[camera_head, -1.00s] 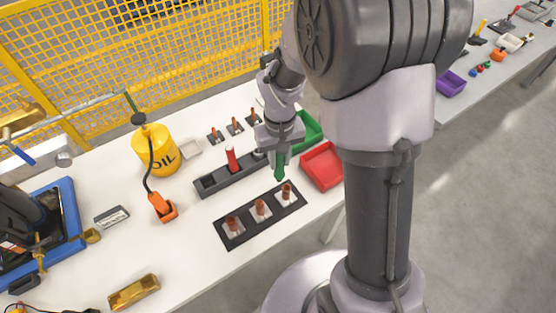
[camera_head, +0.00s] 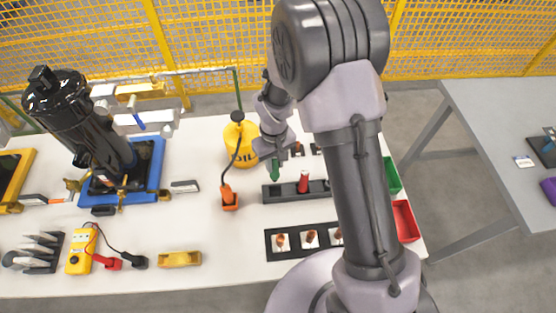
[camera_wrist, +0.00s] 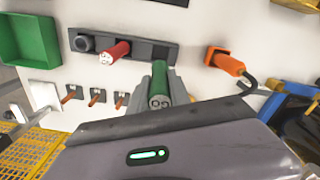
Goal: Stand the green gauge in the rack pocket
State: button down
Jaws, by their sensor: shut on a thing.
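The green gauge (camera_head: 274,169) is upright in my gripper (camera_head: 272,157), which is shut on its upper part. In the wrist view the gauge (camera_wrist: 160,88) sits between the two fingers (camera_wrist: 161,96), its round end facing the camera. The dark rack (camera_head: 289,197) lies below. The gauge is over its left end in the head view, where an empty pocket (camera_head: 272,192) shows; I cannot tell whether its lower end touches the rack. A red gauge (camera_head: 303,181) stands in the middle pocket. A dark round piece (camera_wrist: 84,43) is at the rack's other end.
The orange tool (camera_head: 229,200) with its cable stands left of the rack, near the yellow oil can (camera_head: 236,150). A black tray (camera_head: 273,247) with brown-topped pieces lies in front. The green bin (camera_head: 392,176) and red bin (camera_head: 405,220) are at the right.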

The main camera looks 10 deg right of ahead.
aim_at(275, 177)
jog(key=shift+s+r, duration=0.1)
jog(key=shift+s, duration=0.3)
notch_tip(275, 177, down, 9)
jog(key=b, duration=0.8)
jog(key=shift+f+b, duration=0.55)
jog(key=shift+f, duration=0.2)
jog(key=c, duration=1.1)
grip_release()
notch_tip(275, 177, up, 18)
jog(key=p, duration=0.5)
jog(key=shift+f+p, duration=0.2)
jog(key=shift+p, duration=0.2)
